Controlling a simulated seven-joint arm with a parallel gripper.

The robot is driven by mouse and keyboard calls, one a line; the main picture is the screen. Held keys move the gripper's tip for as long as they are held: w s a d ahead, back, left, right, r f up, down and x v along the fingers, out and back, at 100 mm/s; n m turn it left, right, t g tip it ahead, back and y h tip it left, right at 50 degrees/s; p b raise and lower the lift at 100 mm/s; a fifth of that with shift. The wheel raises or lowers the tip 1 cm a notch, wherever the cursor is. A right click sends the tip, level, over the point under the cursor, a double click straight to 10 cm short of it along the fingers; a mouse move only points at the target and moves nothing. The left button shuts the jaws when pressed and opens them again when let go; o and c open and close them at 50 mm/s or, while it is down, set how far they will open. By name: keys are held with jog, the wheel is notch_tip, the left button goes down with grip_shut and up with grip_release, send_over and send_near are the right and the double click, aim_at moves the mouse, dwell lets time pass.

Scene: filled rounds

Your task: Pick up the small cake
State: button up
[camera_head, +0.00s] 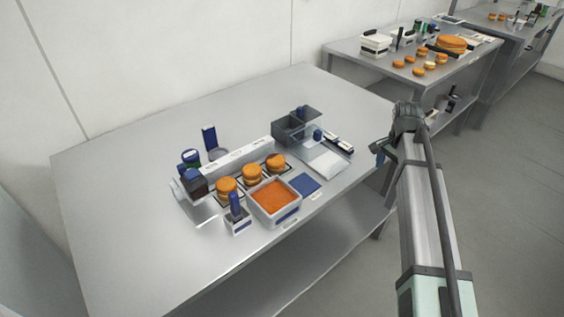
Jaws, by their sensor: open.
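Three small round orange-brown cakes sit in a row on the near table: a left one (226,188), a middle one (252,172) and a right one (276,161). They stand on dark-edged squares behind a grey tray and look much alike in size. I cannot tell which one is the task's small cake. My gripper (377,154) is open and empty at the table's right edge, well to the right of the cakes. Its fingers are small and partly hidden by my arm.
A grey tray with orange filling (287,217) stands in front of the cakes. A white rail (225,158) runs behind them. The table's left side is bare.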

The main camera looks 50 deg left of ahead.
jog(key=s+a+r+m, duration=0.1)
jog(key=s+a+r, duration=0.4)
jog(key=a, duration=0.3)
jog(key=s+a+r+m, duration=0.2)
jog(key=s+a+r, duration=0.25)
jog(key=a, duration=0.35)
jog(key=s+a+r+m, duration=0.2)
jog(key=s+a, duration=0.4)
jog(key=s, duration=0.2)
jog(key=s+a+r+m, duration=0.2)
jog(key=s+a+m, duration=0.1)
jog(key=s+a, duration=0.3)
send_over(276, 159)
jog(key=f, duration=0.7)
jog(key=shift+s+f, duration=0.25)
jog(key=shift+s, duration=0.1)
jog(key=shift+w+f, duration=0.15)
jog(key=shift+f, duration=1.3)
jog(key=shift+w+f, duration=0.1)
jog(key=shift+f, duration=1.3)
jog(key=shift+c, duration=0.3)
jog(key=c, duration=0.8)
